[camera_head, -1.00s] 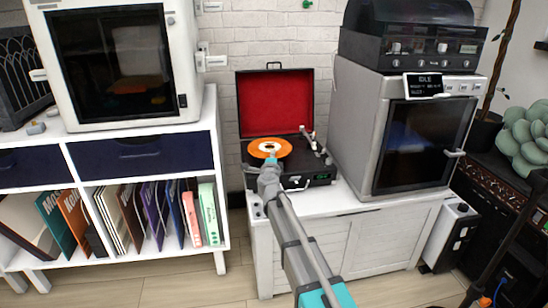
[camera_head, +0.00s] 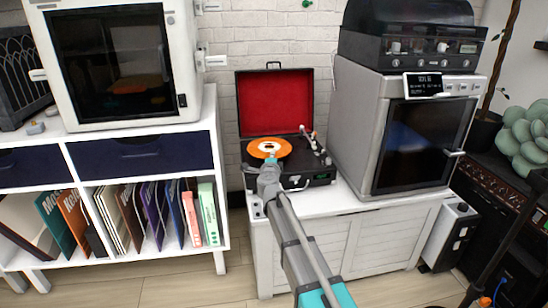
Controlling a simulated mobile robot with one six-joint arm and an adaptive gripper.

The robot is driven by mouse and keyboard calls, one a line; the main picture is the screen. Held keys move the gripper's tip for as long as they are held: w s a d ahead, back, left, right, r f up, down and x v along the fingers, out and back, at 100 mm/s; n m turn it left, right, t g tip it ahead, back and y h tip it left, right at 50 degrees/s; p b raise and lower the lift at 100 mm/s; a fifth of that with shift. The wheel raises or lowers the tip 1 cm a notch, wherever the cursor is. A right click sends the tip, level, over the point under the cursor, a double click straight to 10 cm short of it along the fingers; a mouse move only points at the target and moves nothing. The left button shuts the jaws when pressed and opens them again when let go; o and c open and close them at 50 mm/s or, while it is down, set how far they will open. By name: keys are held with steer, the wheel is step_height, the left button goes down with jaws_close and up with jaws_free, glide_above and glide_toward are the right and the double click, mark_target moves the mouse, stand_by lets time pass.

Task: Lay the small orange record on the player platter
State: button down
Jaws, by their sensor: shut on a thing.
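The small orange record (camera_head: 283,149) has a pale centre and appears over the left part of the record player (camera_head: 318,171). The player is an open black suitcase type with a red-lined lid (camera_head: 275,102). Its tonearm (camera_head: 309,139) shows to the right of the record. My gripper (camera_head: 270,162) reaches up from the front and is shut on the record's near edge. The platter is mostly hidden beneath the record, and I cannot tell whether the record touches it.
The player stands on a white cabinet (camera_head: 345,207). A grey machine with a dark door (camera_head: 420,140) stands close on its right. A white shelf unit (camera_head: 225,150) with sleeves and books is on the left. The raised lid is behind the platter.

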steer(key=shift+f+b, duration=0.35)
stand_by(0.5)
steer(key=c, duration=0.7)
jaws_free()
steer(key=shift+s, duration=0.1)
steer(key=s, duration=1.2)
steer(key=shift+d, duration=0.2)
steer(key=shift+w+r, duration=0.1)
stand_by(0.6)
